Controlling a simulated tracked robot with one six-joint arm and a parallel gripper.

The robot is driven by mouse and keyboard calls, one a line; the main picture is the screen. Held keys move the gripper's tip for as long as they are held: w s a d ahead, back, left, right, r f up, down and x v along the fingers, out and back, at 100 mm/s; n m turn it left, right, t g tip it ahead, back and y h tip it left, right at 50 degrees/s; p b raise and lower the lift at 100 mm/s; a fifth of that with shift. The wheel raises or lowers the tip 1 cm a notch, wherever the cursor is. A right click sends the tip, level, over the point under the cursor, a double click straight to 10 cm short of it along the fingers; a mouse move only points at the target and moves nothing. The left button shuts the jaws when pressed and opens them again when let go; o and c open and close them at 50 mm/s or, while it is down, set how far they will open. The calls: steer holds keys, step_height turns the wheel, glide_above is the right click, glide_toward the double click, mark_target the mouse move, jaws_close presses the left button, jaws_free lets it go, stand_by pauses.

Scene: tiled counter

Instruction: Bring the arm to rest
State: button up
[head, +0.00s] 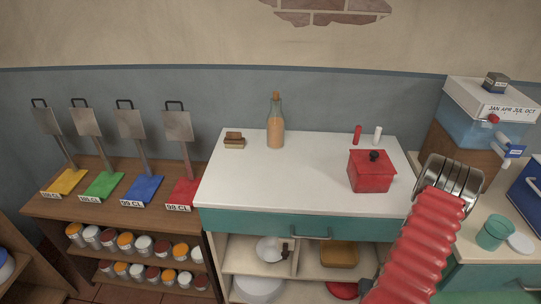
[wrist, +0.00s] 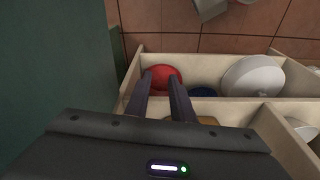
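My arm, with a red ribbed sleeve (head: 415,250) and a metal segment, rises at the right of the head view, in front of the counter's right end. My gripper (wrist: 162,77) shows in the wrist view with two dark fingers apart and nothing held between them. Beyond the fingertips lies a red round dish (wrist: 164,76) in a pale shelf compartment; I cannot tell the distance. My gripper's fingers cannot be made out in the head view.
The white counter (head: 300,185) holds a corked bottle (head: 275,125), a red lidded box (head: 371,172) and two small cylinders. A green cup (head: 493,233) and a water dispenser (head: 488,120) stand right of my arm. The wrist view shows shelf walls (wrist: 205,62) and a white plate (wrist: 250,76).

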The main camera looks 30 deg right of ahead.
steer(key=w+a+r+g, duration=0.15)
steer(key=a+r, duration=0.25)
steer(key=r, duration=0.5)
steer(key=w+a+r+n, duration=0.1)
steer(key=w+a+r, duration=0.25)
steer(key=r, duration=0.65)
steer(key=w+a+r+g, duration=0.15)
steer(key=a+r, duration=0.25)
steer(key=r, duration=0.5)
steer(key=a+r+n+t+y, duration=0.1)
steer(key=a+r+n+t, duration=0.5)
steer(key=a+r, duration=2.1)
steer(key=shift+a+r+n+t, duration=0.35)
steer(key=shift+a+n+t, duration=0.05)
